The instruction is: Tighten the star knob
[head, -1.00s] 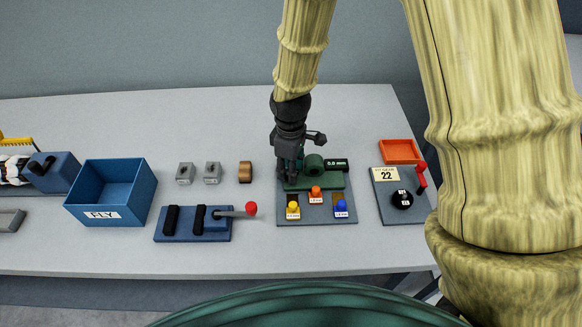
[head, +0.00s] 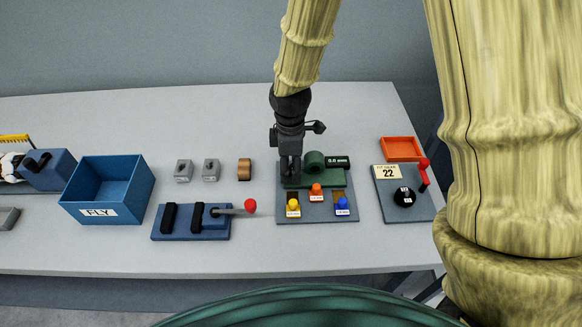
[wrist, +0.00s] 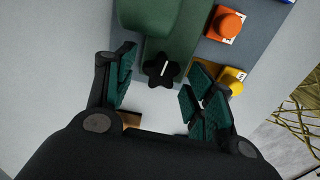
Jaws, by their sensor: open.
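The star knob (wrist: 162,69) is black with a white line across its top. In the wrist view it sits at the end of a green block (wrist: 177,30), between my open fingers and apart from both pads. My gripper (wrist: 162,85) is open and empty, its fingers pointing down. In the head view my gripper (head: 290,170) hangs over the left end of the green fixture (head: 322,183) and hides the knob there. A small display (head: 338,162) on the fixture appears to read 0.0 mm.
Yellow (head: 293,206), orange (head: 316,192) and blue (head: 342,205) knobs stand in front of the fixture. A red-tipped lever (head: 250,206) lies to the left. A wooden cylinder (head: 245,170) is close at left. A dial board (head: 425,208) stands at right.

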